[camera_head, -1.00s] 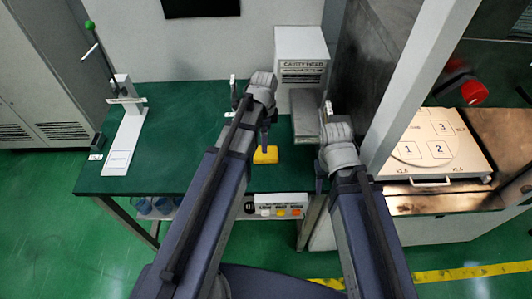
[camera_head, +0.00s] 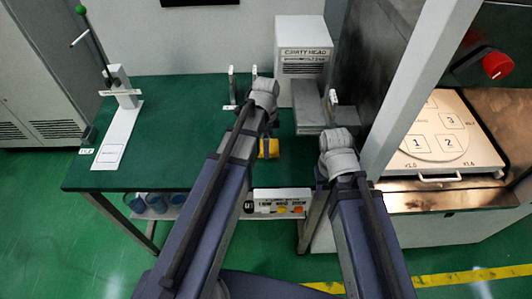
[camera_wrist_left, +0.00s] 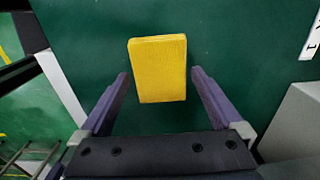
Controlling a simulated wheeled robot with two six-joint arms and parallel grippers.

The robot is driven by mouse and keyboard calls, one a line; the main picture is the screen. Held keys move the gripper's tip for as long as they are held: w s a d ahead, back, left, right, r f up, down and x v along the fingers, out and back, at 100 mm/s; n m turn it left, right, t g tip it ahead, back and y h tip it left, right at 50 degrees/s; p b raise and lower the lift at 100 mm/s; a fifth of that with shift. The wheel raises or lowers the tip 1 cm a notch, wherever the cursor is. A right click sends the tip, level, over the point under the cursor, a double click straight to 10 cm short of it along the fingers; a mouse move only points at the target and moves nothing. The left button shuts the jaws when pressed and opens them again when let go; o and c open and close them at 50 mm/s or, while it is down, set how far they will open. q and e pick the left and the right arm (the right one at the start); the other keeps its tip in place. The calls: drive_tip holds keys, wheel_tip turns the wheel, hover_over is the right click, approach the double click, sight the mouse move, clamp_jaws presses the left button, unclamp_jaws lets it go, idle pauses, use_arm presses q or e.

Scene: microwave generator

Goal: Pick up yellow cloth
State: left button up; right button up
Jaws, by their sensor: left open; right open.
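The yellow cloth (camera_head: 270,149) lies on the green tabletop (camera_head: 180,110), partly hidden by my left arm in the head view. In the left wrist view the cloth (camera_wrist_left: 160,70) is a flat, thick rectangle. My left gripper (camera_wrist_left: 160,74) is open, with one finger to each side of the cloth. Gaps show between the fingers and the cloth. How high the fingers are above the table is hard to tell. My right gripper (camera_head: 321,180) is open and empty near the table's right end, its fingers largely hidden by its wrist.
A grey box unit (camera_head: 303,62) stands behind the cloth. A white stand with a green-knobbed lever (camera_head: 120,130) is at the left. A button box (camera_head: 280,203) hangs at the front edge. A grey post (camera_head: 415,85) and a white numbered panel (camera_head: 475,158) are at the right.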

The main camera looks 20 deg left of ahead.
use_arm(q)
drive_tip(key=shift+f, duration=0.5)
drive_tip(key=shift+r, duration=0.1)
drive_tip(key=shift+c, duration=0.2)
use_arm(e)
drive_tip(key=shift+f, duration=0.35)
use_arm(q)
drive_tip(key=c, duration=1)
wheel_tip(320, 180, up, 10)
drive_tip(key=p, duration=1)
use_arm(e)
wheel_tip(320, 180, up, 10)
